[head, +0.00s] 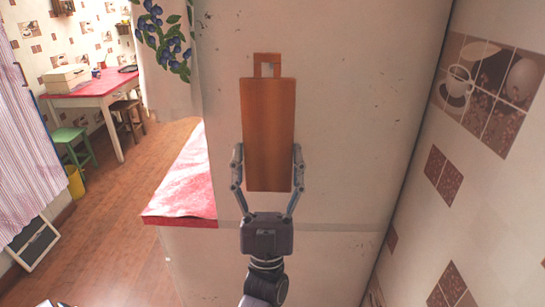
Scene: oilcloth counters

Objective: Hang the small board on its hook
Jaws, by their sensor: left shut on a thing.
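The small board (268,120) is a brown wooden rectangle, held upright in front of a tall off-white panel. Its narrow handle at the top has a square hole. My left gripper (268,152) comes up from below with one finger on each side edge of the board's lower half, shut on it. No hook can be made out; whether one lies behind the board or in its hole I cannot tell. Whether the board touches the panel is also unclear. My right gripper is not in view.
A counter with a red and white cloth (185,185) juts out left of the panel (350,100). A tiled wall (480,180) closes the right side. A red-topped table (100,85), a green stool (72,145) and a yellow bin (75,182) stand far left. The wooden floor between is open.

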